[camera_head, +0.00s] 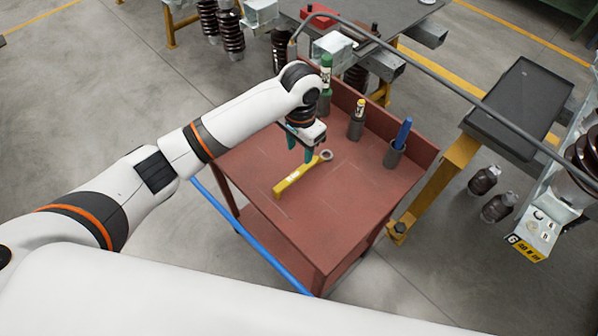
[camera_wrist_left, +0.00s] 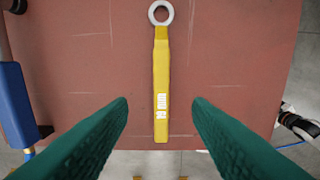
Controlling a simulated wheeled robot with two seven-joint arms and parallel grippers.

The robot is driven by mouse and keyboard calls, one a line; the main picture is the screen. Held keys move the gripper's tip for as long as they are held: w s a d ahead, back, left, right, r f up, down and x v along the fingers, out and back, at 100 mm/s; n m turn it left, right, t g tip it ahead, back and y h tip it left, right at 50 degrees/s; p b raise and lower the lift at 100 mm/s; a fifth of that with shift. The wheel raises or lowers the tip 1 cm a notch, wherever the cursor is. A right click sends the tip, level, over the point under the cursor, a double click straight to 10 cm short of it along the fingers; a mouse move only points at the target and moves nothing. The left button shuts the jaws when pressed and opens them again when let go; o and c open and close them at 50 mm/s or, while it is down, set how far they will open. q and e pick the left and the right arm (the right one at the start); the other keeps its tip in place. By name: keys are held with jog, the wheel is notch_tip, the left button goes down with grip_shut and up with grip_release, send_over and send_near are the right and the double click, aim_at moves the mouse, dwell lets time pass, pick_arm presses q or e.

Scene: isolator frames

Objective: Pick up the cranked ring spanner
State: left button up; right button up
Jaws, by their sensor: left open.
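The cranked ring spanner (camera_head: 299,177) lies on the top of the red cart (camera_head: 350,205). It has a yellow handle with a white label and a grey ring end. In the head view the ring points to the upper right. In the left wrist view the spanner (camera_wrist_left: 161,85) lies upright in the picture, ring at the top, centred between the fingers. My left gripper (camera_head: 302,155) is above the cart top, close to the spanner's ring half. My right gripper is not in view.
A dark tray (camera_head: 520,100) stands to the right. The cart top around the spanner is clear.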

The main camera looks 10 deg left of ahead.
aim_at(299, 172)
pick_arm(q)
notch_tip(299, 172, down, 5)
jog(key=shift+r, duration=0.1)
jog(key=shift+s+f+p, duration=0.15)
jog(key=shift+f+p, duration=0.2)
jog(key=shift+f, duration=1.05)
jog(key=shift+s+f+p, duration=0.1)
jog(key=shift+f+p, duration=0.25)
jog(key=shift+f, duration=1)
grip_shut()
jog(key=shift+r, duration=0.1)
